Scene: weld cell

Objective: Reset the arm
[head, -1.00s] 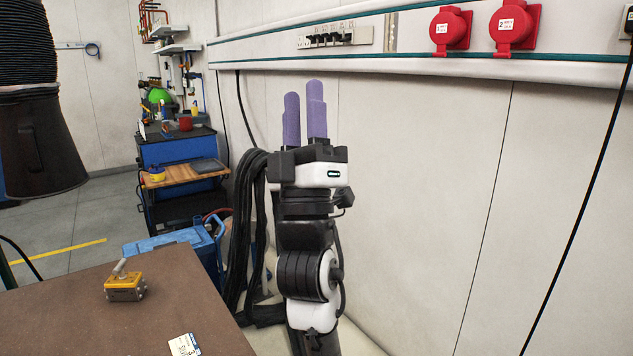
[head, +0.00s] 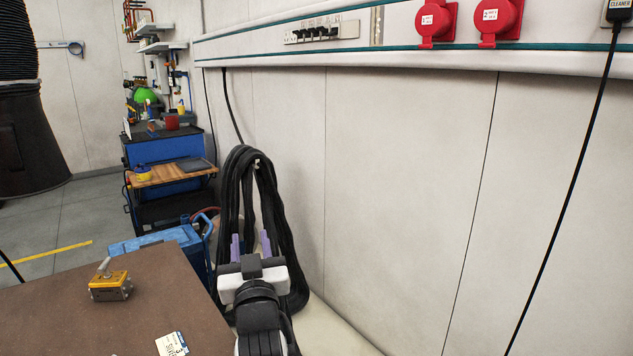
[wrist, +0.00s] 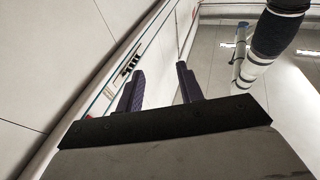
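My gripper (head: 250,240) has two purple fingers and is low in the head view, in front of the hanging black cables. The fingers stand apart with nothing between them. In the wrist view my gripper (wrist: 160,68) also shows both fingers spread and empty, with the wall rail on the left and the ceiling area beyond. My white and black arm runs up from the bottom edge of the head view, beside the table's right edge.
A brown table (head: 60,325) at lower left holds a yellow magnet-like block (head: 110,287) and a label card (head: 172,345). Black cables (head: 232,190) hang by the wall. A blue box (head: 155,240) and blue cart (head: 165,150) stand behind. The wall (head: 400,200) is close on the right.

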